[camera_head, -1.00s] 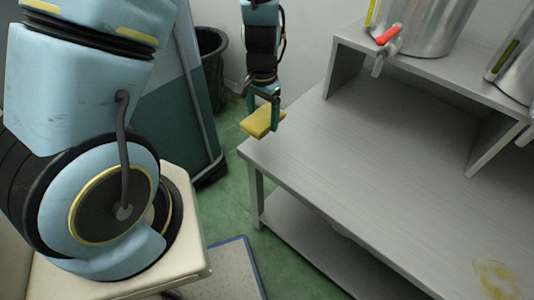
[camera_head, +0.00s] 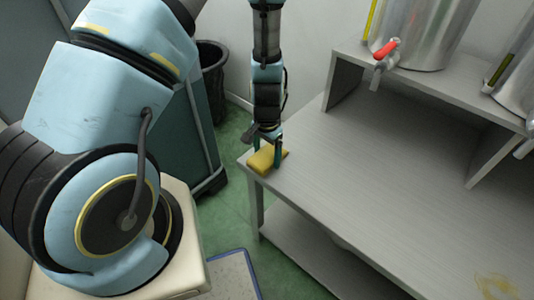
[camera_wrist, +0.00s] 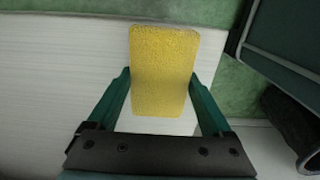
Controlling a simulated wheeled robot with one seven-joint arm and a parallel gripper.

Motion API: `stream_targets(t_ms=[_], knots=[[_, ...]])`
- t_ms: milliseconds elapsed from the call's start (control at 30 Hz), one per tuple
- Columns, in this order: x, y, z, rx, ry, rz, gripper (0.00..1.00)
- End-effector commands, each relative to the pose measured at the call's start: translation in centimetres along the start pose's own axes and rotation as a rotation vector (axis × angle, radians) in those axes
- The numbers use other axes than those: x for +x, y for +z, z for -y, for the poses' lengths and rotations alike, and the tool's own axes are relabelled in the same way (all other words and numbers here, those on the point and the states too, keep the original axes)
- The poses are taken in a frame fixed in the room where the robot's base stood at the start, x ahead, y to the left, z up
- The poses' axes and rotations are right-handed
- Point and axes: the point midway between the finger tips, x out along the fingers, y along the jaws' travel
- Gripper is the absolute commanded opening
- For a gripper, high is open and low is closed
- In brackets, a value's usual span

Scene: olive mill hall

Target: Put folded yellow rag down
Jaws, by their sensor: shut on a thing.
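The folded yellow rag (camera_head: 264,159) is held between the fingers of my gripper (camera_head: 268,155), at the far left corner of the steel table (camera_head: 370,170). My gripper points straight down. In the wrist view the rag (camera_wrist: 164,70) is a flat yellow block between the two green fingers (camera_wrist: 164,92), with the pale tabletop (camera_wrist: 60,80) under and beside it. I cannot tell whether the rag touches the tabletop or hangs just above it.
Steel tanks, one with a red-handled tap (camera_head: 385,48), stand on a raised shelf (camera_head: 430,80) at the back of the table. A dark bin (camera_head: 212,80) and a green-grey panel (camera_head: 190,150) are left of it. The middle of the tabletop is clear. A yellowish stain (camera_head: 497,287) marks its front right.

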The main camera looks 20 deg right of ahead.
Motion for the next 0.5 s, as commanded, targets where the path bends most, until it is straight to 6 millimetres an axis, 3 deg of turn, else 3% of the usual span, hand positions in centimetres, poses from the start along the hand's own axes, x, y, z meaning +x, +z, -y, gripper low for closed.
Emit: stream_targets(t_ms=[267, 300, 400, 500], knots=[[0.43, -0.02, -0.01, 0.001, 0.000, 0.000, 0.23], [0.28, -0.03, -0.01, 0.001, 0.000, 0.000, 0.88], [0.28, -0.02, 0.01, 0.001, 0.000, 0.000, 1.00], [0.28, -0.02, 0.04, 0.001, -0.001, 0.000, 1.00]])
